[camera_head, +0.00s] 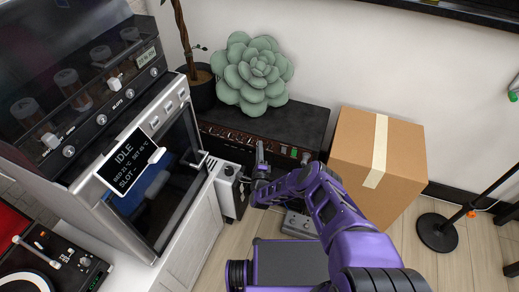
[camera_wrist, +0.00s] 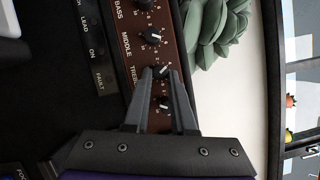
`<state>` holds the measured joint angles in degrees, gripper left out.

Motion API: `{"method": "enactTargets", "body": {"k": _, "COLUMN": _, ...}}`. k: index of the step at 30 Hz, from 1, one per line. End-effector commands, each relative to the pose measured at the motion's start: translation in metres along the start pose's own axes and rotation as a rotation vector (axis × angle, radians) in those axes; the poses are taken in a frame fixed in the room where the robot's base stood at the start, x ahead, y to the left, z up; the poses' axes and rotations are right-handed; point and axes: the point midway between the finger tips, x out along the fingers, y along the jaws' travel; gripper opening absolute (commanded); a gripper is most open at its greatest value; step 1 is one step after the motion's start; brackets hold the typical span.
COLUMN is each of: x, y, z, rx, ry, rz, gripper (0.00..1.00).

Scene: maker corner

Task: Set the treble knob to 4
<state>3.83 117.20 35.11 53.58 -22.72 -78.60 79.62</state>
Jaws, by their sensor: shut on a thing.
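The treble knob (camera_wrist: 160,72) is a small black dial on the brown control panel (camera_wrist: 125,22) of a black amplifier. It sits between my gripper's fingertips (camera_wrist: 162,74) in the wrist view, and the fingers are shut on it. The partly covered label beside it reads "TREB". The pointer and the number it points at are too small to read. In the head view the amplifier (camera_head: 295,122) stands against the wall, and my gripper (camera_head: 261,150) is at its front panel. The treble knob cannot be made out there.
The middle knob (camera_wrist: 154,38) is close beside the treble knob, and another knob (camera_wrist: 163,102) lies between the fingers. A green succulent (camera_head: 253,75) sits on the amplifier. A cardboard box (camera_head: 400,150) stands right of it, and a printer cabinet (camera_head: 185,180) stands left.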

Motion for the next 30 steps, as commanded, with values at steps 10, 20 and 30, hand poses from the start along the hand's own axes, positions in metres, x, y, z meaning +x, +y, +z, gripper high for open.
{"method": "enactTargets", "body": {"k": 10, "x": 0.0, "y": 0.0009, "z": 0.0002, "rx": 0.071, "ry": -0.002, "rz": -0.029, "gripper": 0.0}}
{"method": "enactTargets", "body": {"k": 20, "x": -0.0001, "y": 0.001, "z": 0.0001, "rx": 0.075, "ry": -0.001, "rz": -0.029, "gripper": 0.0}}
{"method": "enactTargets", "body": {"k": 30, "x": 0.0, "y": 0.001, "z": 0.0, "rx": 0.074, "ry": -0.001, "rz": -0.029, "gripper": 0.36}}
